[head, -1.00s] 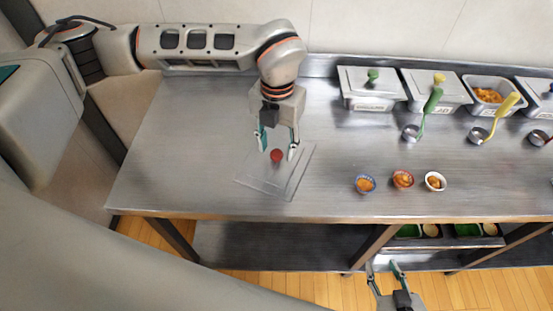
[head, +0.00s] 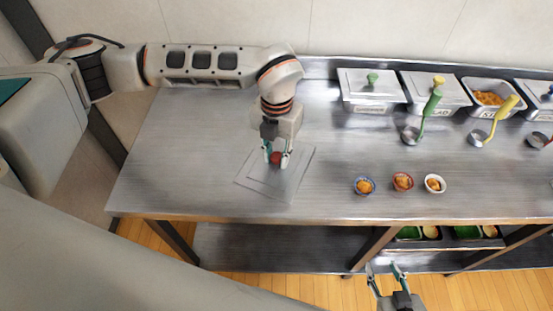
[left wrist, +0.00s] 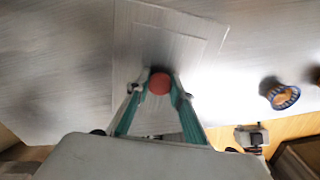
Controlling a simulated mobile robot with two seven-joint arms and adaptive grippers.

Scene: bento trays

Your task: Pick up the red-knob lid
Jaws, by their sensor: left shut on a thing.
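The red-knob lid (head: 262,186) is a flat, grey metal rectangle lying on the steel table, left of the small bowls. Its red knob (head: 276,158) stands up from it, and it also shows in the left wrist view (left wrist: 159,84). My left gripper (head: 276,160) is shut on the red knob, with one finger on each side. The lid appears to rest on the table or very close to it; I cannot tell exactly. My right gripper (head: 385,268) is open and empty, low in front of the table edge.
Three small bowls of food stand right of the lid, the nearest a blue bowl (head: 364,186). At the back are lidded containers (head: 371,106), an open food container (head: 490,112) and several ladles. A lower shelf (head: 270,245) holds trays at right. The table's left part is clear.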

